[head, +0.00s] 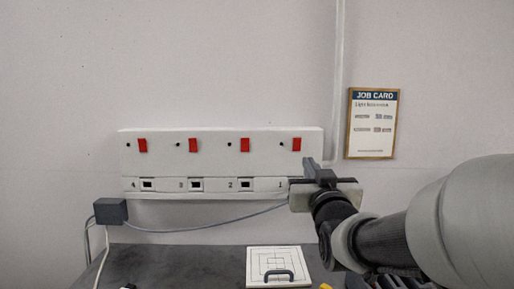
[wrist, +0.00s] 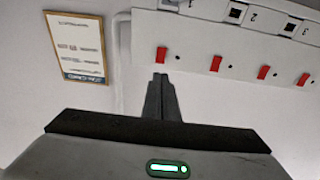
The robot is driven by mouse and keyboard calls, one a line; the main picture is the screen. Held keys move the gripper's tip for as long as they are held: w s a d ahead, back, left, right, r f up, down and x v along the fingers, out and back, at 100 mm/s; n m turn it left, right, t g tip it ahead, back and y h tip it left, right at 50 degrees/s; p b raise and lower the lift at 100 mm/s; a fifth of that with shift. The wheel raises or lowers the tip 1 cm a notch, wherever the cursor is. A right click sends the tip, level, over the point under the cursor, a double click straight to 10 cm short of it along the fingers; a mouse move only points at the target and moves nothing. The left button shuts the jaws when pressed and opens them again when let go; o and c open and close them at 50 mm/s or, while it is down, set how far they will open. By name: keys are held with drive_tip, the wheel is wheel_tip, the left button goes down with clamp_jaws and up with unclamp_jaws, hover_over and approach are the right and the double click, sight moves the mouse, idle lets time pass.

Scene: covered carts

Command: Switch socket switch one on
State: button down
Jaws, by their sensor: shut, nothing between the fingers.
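A white socket panel (head: 220,160) on the wall carries a row of red switches, with sockets numbered 4 to 1 from left to right below. Switch one (head: 297,144) is the rightmost red rocker in the head view; the wrist view shows the panel upside down, with switch one (wrist: 161,54) leftmost. My gripper (head: 309,163) is shut and empty, its fingertips just below and right of switch one in the head view. In the wrist view the closed fingertips (wrist: 160,76) appear close to switch one, with a small gap in the picture. Whether they touch the panel is unclear.
A framed job card (head: 373,123) hangs right of the panel, beside a vertical conduit (head: 335,80). A dark plug (head: 110,211) with cables hangs at the lower left. A white board with a dark handle (head: 274,267) lies on the grey worktop (head: 190,263).

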sight(298, 141)
drive_tip(key=w, duration=0.4)
drive_tip(key=w+r, duration=0.1)
drive_tip(key=w, duration=0.3)
drive_tip(key=w+r, duration=0.1)
drive_tip(key=w, duration=0.3)
drive_tip(key=shift+w, duration=0.35)
